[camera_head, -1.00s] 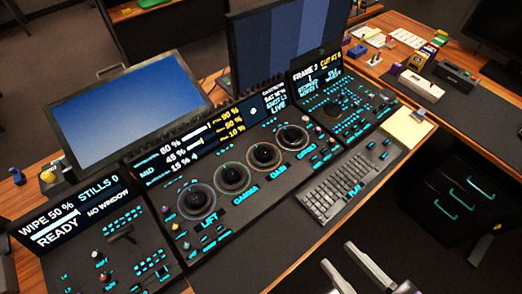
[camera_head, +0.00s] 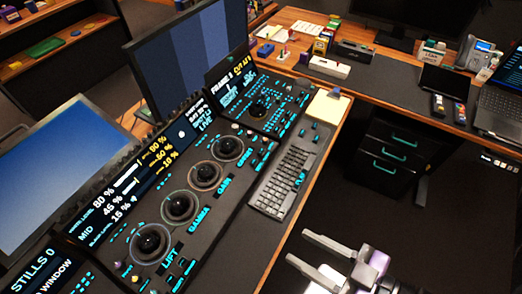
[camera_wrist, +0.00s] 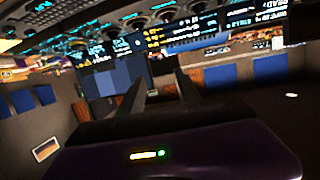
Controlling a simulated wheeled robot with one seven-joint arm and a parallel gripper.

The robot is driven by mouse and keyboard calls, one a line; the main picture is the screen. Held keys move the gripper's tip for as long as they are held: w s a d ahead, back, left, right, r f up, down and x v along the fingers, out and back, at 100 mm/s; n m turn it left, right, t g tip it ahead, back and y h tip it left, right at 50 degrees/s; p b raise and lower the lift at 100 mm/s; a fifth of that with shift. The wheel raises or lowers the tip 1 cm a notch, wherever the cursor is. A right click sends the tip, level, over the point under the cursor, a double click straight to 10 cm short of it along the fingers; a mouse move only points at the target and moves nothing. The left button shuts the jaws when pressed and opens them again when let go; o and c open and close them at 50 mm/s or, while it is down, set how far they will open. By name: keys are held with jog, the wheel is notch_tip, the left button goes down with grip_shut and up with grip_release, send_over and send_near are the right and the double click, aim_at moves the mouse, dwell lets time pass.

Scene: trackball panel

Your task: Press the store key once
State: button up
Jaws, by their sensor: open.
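The trackball panel (camera_head: 207,222) lies on the desk at the left of the head view, with several black trackballs such as the one marked LIFT (camera_head: 151,243). Small lit keys surround them. The store key cannot be picked out, since the key labels are too small to read. My gripper (camera_head: 312,255) is open and empty at the lower right, in front of the desk and apart from the panel. In the wrist view its two fingers (camera_wrist: 161,88) stand apart, with the panel seen upside down along the top.
A keyboard (camera_head: 284,178) lies right of the trackballs. Monitors, one with a blue screen (camera_head: 55,160), stand behind the panel. A notepad (camera_head: 327,107), drawers (camera_head: 392,155), a phone (camera_head: 478,55) and a laptop (camera_head: 502,105) are to the right. The floor before the desk is clear.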

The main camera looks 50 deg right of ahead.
grip_shut()
dwell(1.5)
